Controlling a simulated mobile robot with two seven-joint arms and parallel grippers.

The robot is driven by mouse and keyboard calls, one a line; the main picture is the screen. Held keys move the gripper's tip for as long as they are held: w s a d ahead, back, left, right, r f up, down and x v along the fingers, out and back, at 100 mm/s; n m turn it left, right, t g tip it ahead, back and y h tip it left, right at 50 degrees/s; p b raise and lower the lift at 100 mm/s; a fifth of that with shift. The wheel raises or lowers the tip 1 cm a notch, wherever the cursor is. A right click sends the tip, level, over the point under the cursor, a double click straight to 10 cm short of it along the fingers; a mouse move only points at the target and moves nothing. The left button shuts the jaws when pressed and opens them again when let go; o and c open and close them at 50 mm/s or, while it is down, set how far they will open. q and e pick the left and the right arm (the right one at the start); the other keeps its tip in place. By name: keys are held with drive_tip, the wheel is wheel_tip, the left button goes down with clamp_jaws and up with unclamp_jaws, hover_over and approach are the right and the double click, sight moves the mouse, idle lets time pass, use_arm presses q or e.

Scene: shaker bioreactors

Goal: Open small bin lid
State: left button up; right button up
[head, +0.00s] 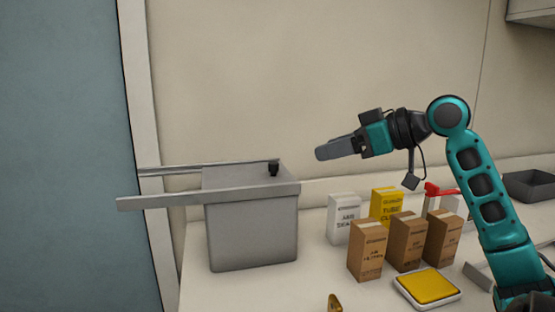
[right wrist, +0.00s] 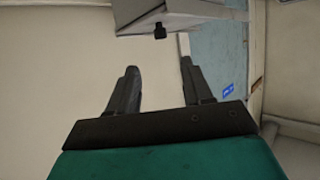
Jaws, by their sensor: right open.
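A grey small bin (head: 252,235) stands on the counter at the left in the head view. Its lid (head: 230,179) lies flat and closed on top, with a small black knob (head: 273,169) near its right end. Long grey bars run along the bin's top and stick out to the left. My right gripper (head: 320,152) is above and to the right of the bin, empty and apart from it, pointing left. In the right wrist view its two fingers are spread, and the bin (right wrist: 180,15) with its black knob (right wrist: 159,31) shows beyond them. My left gripper is not seen.
Brown boxes (head: 367,252), a white box (head: 343,218) and a yellow box (head: 386,205) stand on the counter right of the bin. A yellow-topped device (head: 428,287) lies in front of them. A dark tray (head: 530,186) is at the far right. The air above the bin is clear.

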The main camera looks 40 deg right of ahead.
sight(278, 163)
drive_tip(key=x, duration=1.2)
drive_tip(key=shift+w+a+f+p, duration=0.1)
drive_tip(key=shift+w+f+p, duration=0.1)
drive_tip(key=shift+p, duration=0.15)
drive_tip(key=shift+c, duration=0.5)
clamp_jaws()
